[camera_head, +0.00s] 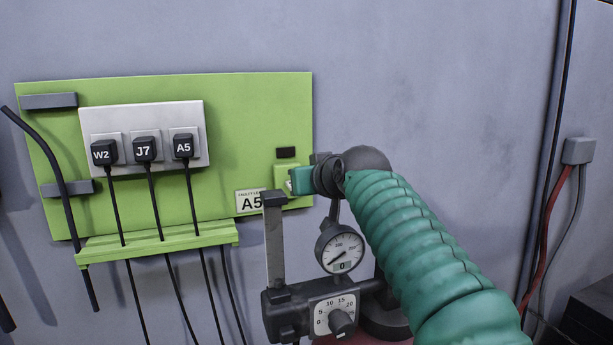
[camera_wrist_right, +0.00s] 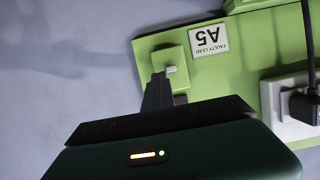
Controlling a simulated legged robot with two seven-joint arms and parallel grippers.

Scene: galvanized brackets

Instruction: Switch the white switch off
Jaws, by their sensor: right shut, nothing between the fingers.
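The white switch (camera_wrist_right: 171,70) is a small white lever on a green box (camera_wrist_right: 170,60), seen in the right wrist view. In the head view the box (camera_head: 282,178) is at the right end of the green board, and my right gripper mostly hides the switch. My right gripper (camera_wrist_right: 158,78) is shut and empty. Its dark fingertips are right beside the lever; I cannot tell whether they touch it. In the head view my right gripper (camera_head: 292,186) reaches the box from the right on the green-sleeved arm. My left gripper is not in view.
The green board (camera_head: 250,120) carries a white socket plate (camera_head: 120,115) with plugs W2, J7 and A5, and a "FAULTY LEAD A5" label (camera_head: 250,201). A gauge (camera_head: 340,250) and dial box (camera_head: 335,315) stand below the gripper. Cables hang below a green ledge (camera_head: 160,242).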

